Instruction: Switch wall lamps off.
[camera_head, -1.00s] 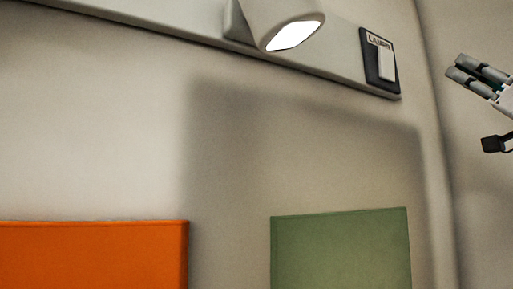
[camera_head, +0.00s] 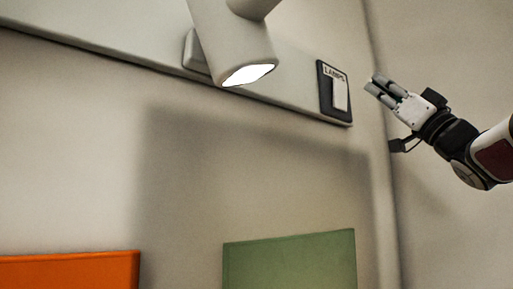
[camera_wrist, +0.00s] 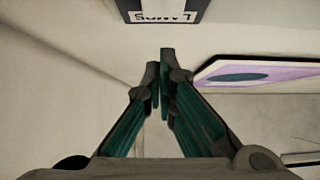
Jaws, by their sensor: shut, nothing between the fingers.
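A wall lamp (camera_head: 232,45) with a pale cylindrical shade hangs on a pale wall rail, and its opening glows white. To its right on the rail is a dark-framed switch plate (camera_head: 324,100) labelled LAMPS, with a white rocker (camera_head: 340,95). My gripper (camera_head: 372,86) is shut and empty, just right of the switch plate in the head view, and I see no clear contact. In the wrist view my gripper (camera_wrist: 160,62) has its fingertips together. The labelled end of the switch plate (camera_wrist: 160,16) shows upside down at the top there, beyond the fingertips.
The wall rail (camera_head: 100,45) runs across the top left. An orange panel (camera_head: 70,270) and a green panel (camera_head: 290,262) are below. A wall corner lies behind my gripper. A purple-and-white picture (camera_wrist: 260,72) is on the right in the wrist view.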

